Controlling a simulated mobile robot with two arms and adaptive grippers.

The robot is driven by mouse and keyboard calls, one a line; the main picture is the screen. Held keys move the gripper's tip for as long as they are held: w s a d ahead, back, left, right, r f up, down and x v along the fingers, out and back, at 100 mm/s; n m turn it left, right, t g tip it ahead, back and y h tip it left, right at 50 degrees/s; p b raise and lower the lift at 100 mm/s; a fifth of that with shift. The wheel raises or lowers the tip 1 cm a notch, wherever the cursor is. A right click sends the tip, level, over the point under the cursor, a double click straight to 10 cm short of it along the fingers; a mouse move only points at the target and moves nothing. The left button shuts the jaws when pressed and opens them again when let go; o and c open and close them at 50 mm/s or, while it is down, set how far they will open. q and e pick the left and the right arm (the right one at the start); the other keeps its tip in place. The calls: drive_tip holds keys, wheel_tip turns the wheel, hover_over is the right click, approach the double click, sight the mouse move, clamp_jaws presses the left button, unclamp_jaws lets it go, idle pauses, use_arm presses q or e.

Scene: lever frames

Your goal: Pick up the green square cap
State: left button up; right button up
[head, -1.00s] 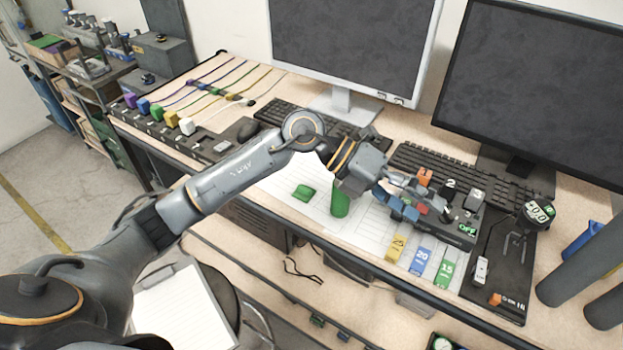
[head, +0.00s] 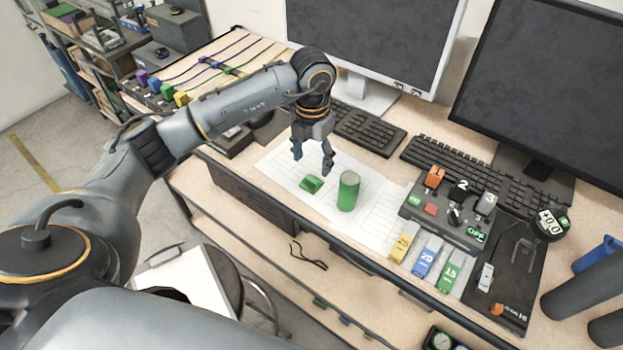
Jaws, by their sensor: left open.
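The green square cap (head: 311,184) lies on white paper sheets on the desk, left of a green cylinder (head: 348,191) that stands upright. My left gripper (head: 312,164) is open and empty, pointing down above and slightly behind the cap. Its fingers are apart and do not appear to touch the cap. The exact height over the cap is hard to tell. My right gripper is not in view.
A control box (head: 446,216) with levers stands to the right, with yellow, blue and green numbered blocks (head: 427,256) in front. Keyboards (head: 368,129) and monitors stand behind. The paper (head: 381,222) around the cap is mostly clear.

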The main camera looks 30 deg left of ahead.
sight(311, 179)
use_arm(q)
wheel_tip(311, 179, down, 6)
drive_tip(key=p, duration=0.2)
drive_tip(key=shift+r+p, duration=0.25)
drive_tip(key=shift+p, duration=0.1)
drive_tip(key=shift+f, duration=0.3)
drive_tip(key=c, duration=0.9)
